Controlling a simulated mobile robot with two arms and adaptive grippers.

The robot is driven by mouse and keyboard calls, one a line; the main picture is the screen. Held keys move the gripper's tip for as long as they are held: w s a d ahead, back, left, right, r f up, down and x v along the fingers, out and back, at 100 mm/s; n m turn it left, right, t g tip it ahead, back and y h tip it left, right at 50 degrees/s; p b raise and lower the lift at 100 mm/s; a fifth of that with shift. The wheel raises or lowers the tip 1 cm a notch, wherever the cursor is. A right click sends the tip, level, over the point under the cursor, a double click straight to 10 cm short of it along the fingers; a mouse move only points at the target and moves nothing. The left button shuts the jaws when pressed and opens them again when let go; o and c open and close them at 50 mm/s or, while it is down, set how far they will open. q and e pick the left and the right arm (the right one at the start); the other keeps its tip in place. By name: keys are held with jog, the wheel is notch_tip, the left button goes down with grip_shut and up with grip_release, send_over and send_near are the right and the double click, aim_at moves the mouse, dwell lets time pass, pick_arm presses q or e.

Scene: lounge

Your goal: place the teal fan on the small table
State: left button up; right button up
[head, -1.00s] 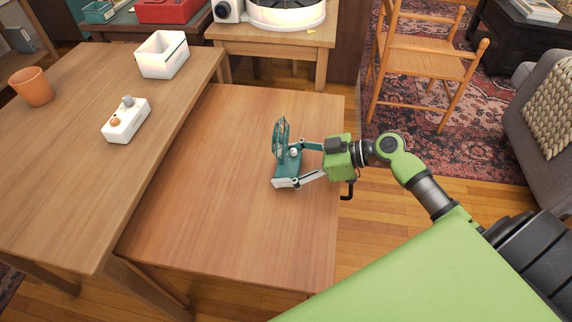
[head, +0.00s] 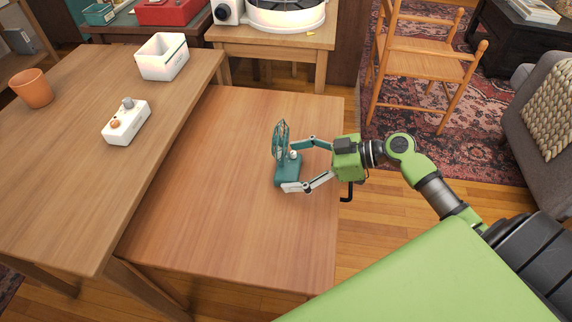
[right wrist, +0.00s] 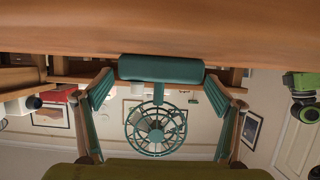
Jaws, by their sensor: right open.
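The teal fan (head: 286,168) stands upright on the low wooden table (head: 222,190), its round cage facing left. My right gripper (head: 294,166) is open, with one finger on the far side of the fan and one on the near side, the tips close to its base. In the right wrist view the picture is upside down: the fan (right wrist: 156,130) hangs from its base at the tabletop, between the spread fingers, with gaps on both sides. My left gripper is not in view.
A higher wooden table (head: 75,150) at left holds a white box (head: 163,58), a white control box (head: 126,122) and a terracotta pot (head: 33,88). Behind stands a side table (head: 270,40) with a round white device. A wooden chair (head: 420,65) is at right.

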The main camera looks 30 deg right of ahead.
jog(key=v, duration=0.9)
jog(key=shift+s+d+r+p, duration=0.1)
jog(key=shift+p, duration=0.2)
jog(key=shift+s+d+r, duration=0.1)
jog(key=shift+s+d, duration=0.05)
jog(key=shift+d, duration=0.05)
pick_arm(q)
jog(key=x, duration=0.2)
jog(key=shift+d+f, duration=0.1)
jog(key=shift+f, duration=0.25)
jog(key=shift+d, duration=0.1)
